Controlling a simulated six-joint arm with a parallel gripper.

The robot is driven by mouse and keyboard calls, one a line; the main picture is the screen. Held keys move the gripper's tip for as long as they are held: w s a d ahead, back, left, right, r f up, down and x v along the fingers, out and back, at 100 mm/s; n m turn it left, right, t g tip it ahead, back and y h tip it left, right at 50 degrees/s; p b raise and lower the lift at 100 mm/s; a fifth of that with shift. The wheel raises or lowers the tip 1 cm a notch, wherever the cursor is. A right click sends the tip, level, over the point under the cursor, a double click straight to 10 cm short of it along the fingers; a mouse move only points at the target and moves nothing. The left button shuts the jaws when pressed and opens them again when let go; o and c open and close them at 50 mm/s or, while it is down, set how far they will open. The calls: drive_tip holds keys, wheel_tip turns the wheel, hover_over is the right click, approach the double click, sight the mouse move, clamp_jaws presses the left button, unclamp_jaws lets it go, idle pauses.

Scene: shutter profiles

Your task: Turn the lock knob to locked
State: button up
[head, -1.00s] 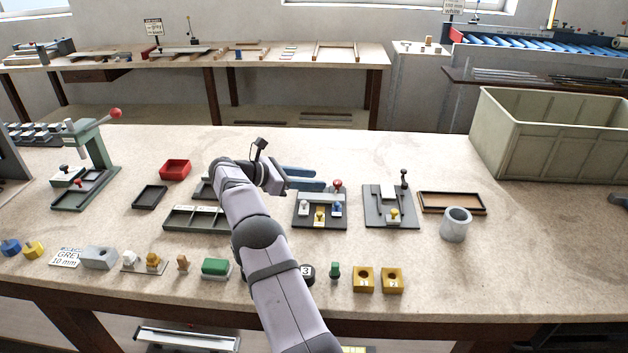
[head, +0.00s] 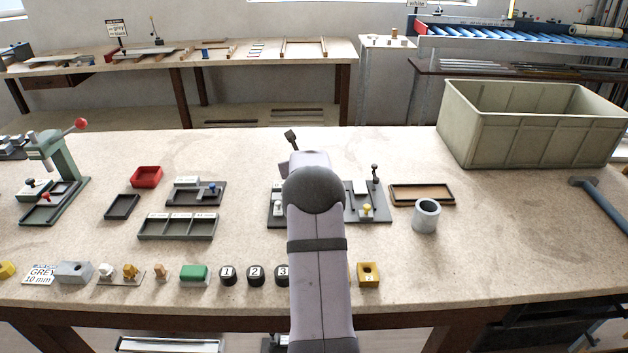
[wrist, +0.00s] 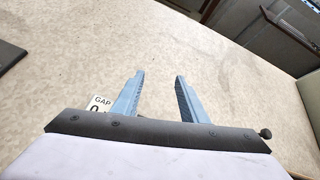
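I cannot tell which knob is the lock knob. In the head view a dark fixture with a blue knob (head: 213,188) lies left of my arm. A second dark fixture (head: 275,219) is mostly hidden behind my arm, its knobs covered. A third fixture (head: 381,212), right of my arm, carries a yellow knob (head: 366,209) and an upright black-topped lever (head: 375,173). In the wrist view my gripper (wrist: 160,75) has its two blue fingers apart, with nothing between them, over bare bench top. My arm hides the fingers in the head view.
A large green-grey crate (head: 530,125) is at the back right. Black numbered pieces (head: 227,276) line the front. A label reading GAP (wrist: 98,103) shows in the wrist view.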

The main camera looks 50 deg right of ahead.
drive_tip(key=s, duration=0.1)
drive_tip(key=s+a+n+t+y, duration=0.1)
drive_tip(key=s+n+y, duration=0.1)
drive_tip(key=shift+s+a+t, duration=0.3)
drive_tip(key=shift+s, duration=0.05)
drive_tip(key=s, duration=0.3)
drive_tip(key=s+a+t+y+b, duration=0.1)
drive_tip(key=s, duration=0.2)
drive_tip(key=s+a+t+b, duration=0.1)
drive_tip(key=s, duration=0.2)
drive_tip(key=shift+s+r+n+y, duration=0.25)
drive_tip(key=shift+s+n+y, duration=0.05)
drive_tip(key=shift+s+y, duration=0.1)
drive_tip(key=shift+s+a+r+t, duration=0.1)
drive_tip(key=shift+s+r+t, duration=0.1)
drive_tip(key=shift+s+t, duration=0.2)
drive_tip(key=shift+p+x, duration=1.15)
drive_tip(key=shift+x, duration=2.6)
drive_tip(key=c, duration=1)
